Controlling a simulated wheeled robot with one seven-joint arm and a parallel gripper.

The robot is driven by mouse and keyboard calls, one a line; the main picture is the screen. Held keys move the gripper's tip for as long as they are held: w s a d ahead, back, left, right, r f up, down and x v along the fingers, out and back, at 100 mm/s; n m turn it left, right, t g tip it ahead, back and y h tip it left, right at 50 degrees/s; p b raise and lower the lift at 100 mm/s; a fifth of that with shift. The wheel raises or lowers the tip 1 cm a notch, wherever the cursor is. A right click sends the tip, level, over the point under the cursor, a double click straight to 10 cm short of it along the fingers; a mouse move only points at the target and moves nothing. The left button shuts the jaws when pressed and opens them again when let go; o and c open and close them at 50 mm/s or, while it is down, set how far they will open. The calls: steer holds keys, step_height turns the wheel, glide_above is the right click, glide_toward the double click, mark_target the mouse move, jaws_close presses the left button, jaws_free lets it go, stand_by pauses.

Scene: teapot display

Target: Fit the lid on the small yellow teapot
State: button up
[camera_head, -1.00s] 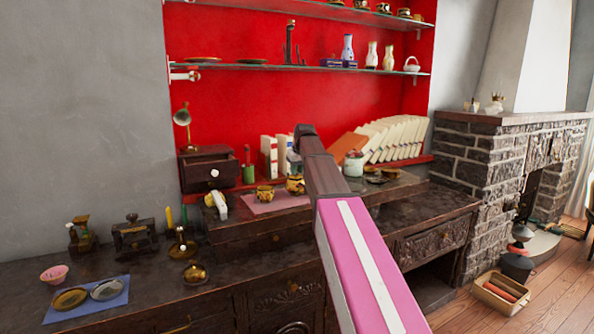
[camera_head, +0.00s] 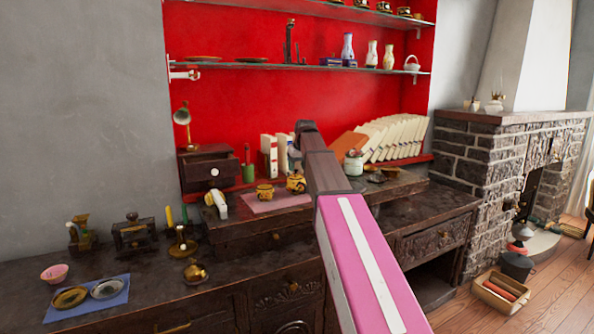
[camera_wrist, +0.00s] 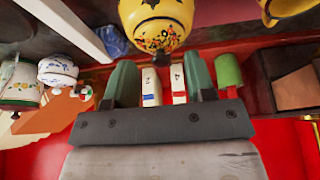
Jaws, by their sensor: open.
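A yellow teapot (camera_head: 296,183) with dark flowered decoration stands on the pink mat (camera_head: 262,208). A second yellow pot (camera_head: 265,191) stands to its left. In the wrist view, which is upside down, the flowered teapot (camera_wrist: 155,24) is at the top middle, with a small dark knob (camera_wrist: 162,58) at its upper end. I cannot tell whether a lid is fully seated under that knob. Part of the other yellow pot (camera_wrist: 290,8) shows at the corner. My gripper (camera_wrist: 160,78) is open, its green fingers apart, above the teapot with nothing visibly held. The arm hides it in the head view.
A white jar (camera_head: 353,165) is to the right. Brass pieces and a blue mat (camera_head: 88,298) are at lower left. A glass shelf (camera_head: 300,68) runs above.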

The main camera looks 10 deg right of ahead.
steer(key=a+v, duration=0.1)
steer(key=v, duration=0.7)
steer(key=shift+s+d+r, duration=0.2)
steer(key=shift+d+r, duration=0.2)
steer(key=shift+d, duration=0.15)
steer(key=shift+s, duration=0.1)
